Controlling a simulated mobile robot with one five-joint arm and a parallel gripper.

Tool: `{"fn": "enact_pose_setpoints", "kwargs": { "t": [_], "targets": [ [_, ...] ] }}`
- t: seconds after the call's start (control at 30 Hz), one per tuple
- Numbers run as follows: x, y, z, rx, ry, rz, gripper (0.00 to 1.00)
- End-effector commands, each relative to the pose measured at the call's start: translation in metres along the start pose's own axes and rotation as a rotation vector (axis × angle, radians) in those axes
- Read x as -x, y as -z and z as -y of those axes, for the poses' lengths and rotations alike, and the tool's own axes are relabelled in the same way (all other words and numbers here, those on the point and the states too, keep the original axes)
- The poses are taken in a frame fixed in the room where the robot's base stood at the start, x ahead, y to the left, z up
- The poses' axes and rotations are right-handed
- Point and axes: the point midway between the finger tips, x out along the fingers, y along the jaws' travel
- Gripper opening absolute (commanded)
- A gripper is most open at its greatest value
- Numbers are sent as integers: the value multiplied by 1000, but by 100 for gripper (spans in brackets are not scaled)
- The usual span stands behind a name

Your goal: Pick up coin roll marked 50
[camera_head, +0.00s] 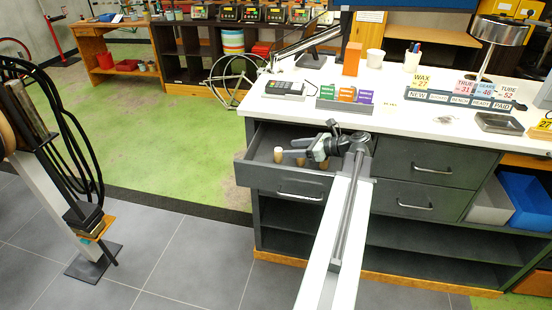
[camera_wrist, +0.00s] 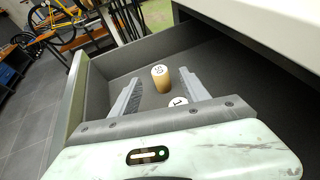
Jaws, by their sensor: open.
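The coin roll marked 50 (camera_wrist: 161,80) is a tan cylinder with a white top, standing upright in the open drawer (camera_wrist: 103,72). Its digits look turned in the wrist view. A second roll (camera_wrist: 178,102), with a 1 on its white top, is closer to the wrist camera and partly hidden by my gripper body. My gripper (camera_wrist: 160,77) is open, with one finger on each side of the 50 roll as seen from the wrist; contact cannot be told. In the head view my gripper (camera_head: 318,150) is at the drawer, and tan rolls (camera_head: 278,155) show beside and below it.
The drawer's walls surround the rolls, and the white counter (camera_head: 400,118) overhangs its back. On the counter are a card terminal (camera_head: 285,88), a small box of coloured packets (camera_head: 346,98) and a sign rack (camera_head: 465,100). The drawer floor around the rolls looks mostly clear.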

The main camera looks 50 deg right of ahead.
Motion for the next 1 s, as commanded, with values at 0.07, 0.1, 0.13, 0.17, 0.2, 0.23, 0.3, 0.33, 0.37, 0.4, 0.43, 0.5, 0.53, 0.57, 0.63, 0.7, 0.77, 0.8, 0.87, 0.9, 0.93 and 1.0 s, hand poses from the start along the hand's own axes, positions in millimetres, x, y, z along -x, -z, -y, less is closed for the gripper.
{"fn": "enact_pose_setpoints", "kwargs": {
  "t": [0.07,0.1,0.13,0.17,0.2,0.23,0.3,0.33,0.37,0.4,0.43,0.5,0.53,0.57,0.63,0.7,0.77,0.8,0.87,0.9,0.93,1.0],
  "targets": [
    [-3,0,-1,1,-2,0,54],
    [-6,0,-1,1,-3,0,54],
    [-8,1,-1,1,-3,0,54],
    [-12,2,-1,2,-4,0,54],
    [-18,4,-2,2,-4,0,54],
    [-24,4,-2,2,-5,0,54],
    [-38,7,-2,2,-6,0,54],
    [-43,6,-2,2,-6,0,54],
    [-48,5,-2,2,-6,0,54],
    [-53,4,-2,2,-6,0,54],
    [-55,4,-2,2,-6,0,54],
    [-56,2,-2,2,-4,0,54],
    [-56,2,-2,1,-4,0,54],
    [-55,2,-2,1,-4,0,54],
    [-55,2,-2,1,-4,0,54],
    [-55,2,-3,2,-5,0,34],
    [-55,2,-3,2,-5,0,17],
    [-55,2,-3,2,-5,0,6],
    [-56,2,-3,2,-5,0,0],
    [-56,2,-3,2,-5,0,0],
    [-56,1,-3,2,-5,1,0],
    [-56,1,-3,2,-5,1,0]
  ]
}}
